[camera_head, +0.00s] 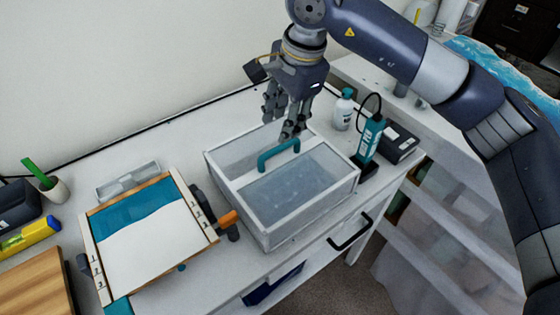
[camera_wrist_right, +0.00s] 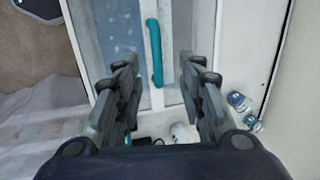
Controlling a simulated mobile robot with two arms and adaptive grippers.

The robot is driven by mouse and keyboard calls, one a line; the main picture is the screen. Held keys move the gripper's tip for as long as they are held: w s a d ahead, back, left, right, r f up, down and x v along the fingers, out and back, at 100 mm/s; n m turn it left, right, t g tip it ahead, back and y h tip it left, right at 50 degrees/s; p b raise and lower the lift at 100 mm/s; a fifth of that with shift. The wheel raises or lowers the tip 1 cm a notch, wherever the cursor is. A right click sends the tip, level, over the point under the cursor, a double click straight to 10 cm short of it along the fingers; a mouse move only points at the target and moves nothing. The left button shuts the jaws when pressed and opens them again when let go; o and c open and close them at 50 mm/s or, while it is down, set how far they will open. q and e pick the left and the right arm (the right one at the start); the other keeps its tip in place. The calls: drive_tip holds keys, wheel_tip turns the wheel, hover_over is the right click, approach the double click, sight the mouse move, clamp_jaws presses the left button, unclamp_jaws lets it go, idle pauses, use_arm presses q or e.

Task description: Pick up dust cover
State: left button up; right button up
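The dust cover (camera_head: 310,209) is a clear box with white edges and a teal handle (camera_head: 279,154) across its top. It sits upright on the white worktop. My right gripper (camera_head: 284,122) hangs just above and behind the handle, fingers pointing down, open and empty. In the right wrist view, the gripper (camera_wrist_right: 157,70) has its two fingers spread on either side of the teal handle (camera_wrist_right: 155,55), with gaps on both sides. What lies under the cover is blurred by its clear walls. My left gripper is not in view.
A framed board (camera_head: 150,243) with white and teal areas lies left of the cover, with an orange-handled tool (camera_head: 228,218) between them. A white bottle (camera_head: 343,110), a teal device (camera_head: 370,138) and a dark box (camera_head: 398,144) stand close on the right. The wall is behind.

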sight(281, 146)
drive_tip(key=shift+h, duration=0.4)
drive_tip(key=f, duration=0.1)
drive_tip(key=w+f+p, duration=0.1)
drive_tip(key=f, duration=0.3)
drive_tip(key=shift+w+d+p, duration=0.15)
drive_tip(key=shift+d+p, duration=0.15)
drive_tip(key=f+p, duration=0.1)
drive_tip(key=f, duration=0.1)
drive_tip(key=a+f+p, duration=0.1)
drive_tip(key=f, duration=0.1)
drive_tip(key=shift+a+f+p, duration=0.1)
drive_tip(key=shift+f+p, duration=0.1)
drive_tip(key=shift+p, duration=0.2)
drive_tip(key=shift+w+f, duration=0.15)
drive_tip(key=shift+f, duration=0.2)
clamp_jaws()
